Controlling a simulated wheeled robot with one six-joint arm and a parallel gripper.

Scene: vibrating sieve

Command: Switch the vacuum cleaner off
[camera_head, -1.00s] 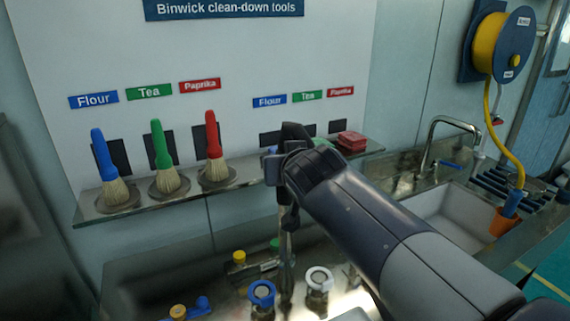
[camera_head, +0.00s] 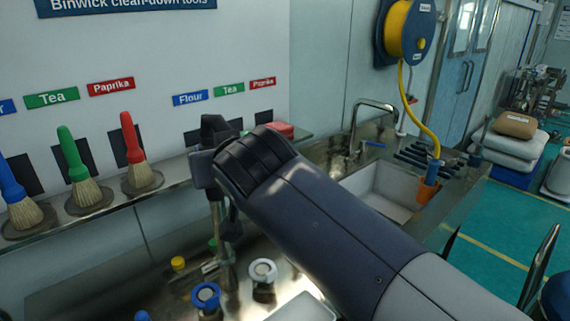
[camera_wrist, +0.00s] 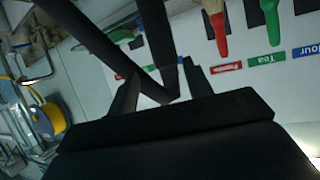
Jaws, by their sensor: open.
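I cannot make out a vacuum cleaner or its switch for certain in either view. A dark blue rounded object (camera_head: 556,298) is cut off at the lower right corner of the head view, beside thin black upright parts; I cannot tell what it is.
Blue, green and red brushes (camera_head: 131,148) stand on the wall shelf (camera_head: 105,207) at left. A sink (camera_head: 382,190), tap (camera_head: 356,125) and yellow hose reel (camera_head: 402,30) are right of my arm. Stacked sacks (camera_head: 508,145) stand farther back. Green floor (camera_head: 490,240) is open at right.

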